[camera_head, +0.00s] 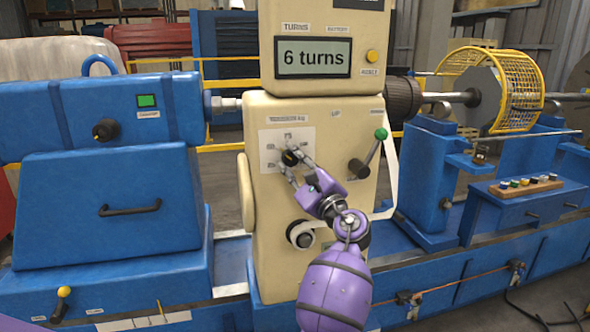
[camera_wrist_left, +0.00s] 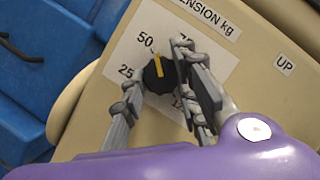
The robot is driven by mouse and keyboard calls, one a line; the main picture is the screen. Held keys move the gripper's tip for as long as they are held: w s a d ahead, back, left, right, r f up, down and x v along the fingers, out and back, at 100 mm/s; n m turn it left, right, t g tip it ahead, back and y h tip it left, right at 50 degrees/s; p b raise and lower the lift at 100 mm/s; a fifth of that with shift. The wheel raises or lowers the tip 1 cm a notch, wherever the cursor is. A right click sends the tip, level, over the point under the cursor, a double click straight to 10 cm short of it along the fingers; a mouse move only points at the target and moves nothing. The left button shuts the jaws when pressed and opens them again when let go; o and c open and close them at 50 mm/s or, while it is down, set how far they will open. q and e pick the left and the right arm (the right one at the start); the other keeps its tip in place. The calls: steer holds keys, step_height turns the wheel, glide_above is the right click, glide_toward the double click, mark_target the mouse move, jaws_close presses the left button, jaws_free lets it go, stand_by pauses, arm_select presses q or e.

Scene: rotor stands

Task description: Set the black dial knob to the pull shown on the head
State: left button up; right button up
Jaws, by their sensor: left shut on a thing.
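The black dial knob (camera_head: 290,158) is on the front of the cream head (camera_head: 262,212), on a white plate (camera_head: 270,152) labelled TENSION kg. In the left wrist view the knob (camera_wrist_left: 158,76) has a yellow pointer that points up, between the 50 and a partly hidden mark starting with 7. A 25 shows at left; the lower right mark is mostly covered. My left gripper (camera_head: 292,163) is shut on the knob, one finger on each side. The display (camera_head: 312,57) on the head reads "6 turns". My right gripper is not in view.
A green-tipped lever (camera_head: 381,134) stands right of the dial, near the UP label. A yellow button (camera_head: 372,56) is beside the display. Blue machine parts (camera_head: 110,200) flank the head; a yellow cage (camera_head: 522,90) is at right.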

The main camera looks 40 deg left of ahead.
arm_select(q)
steer(key=shift+f+n+g+b, duration=0.15)
steer(key=shift+f+n+g, duration=0.25)
steer(key=shift+n, duration=0.4)
steer(key=shift+f+n+g+b, duration=0.2)
steer(key=shift+n+g, duration=0.3)
steer(key=shift+n, duration=0.3)
steer(key=shift+h, duration=0.3)
steer(key=shift+n, duration=0.3)
steer(key=o, duration=1)
steer(key=shift+r, duration=0.35)
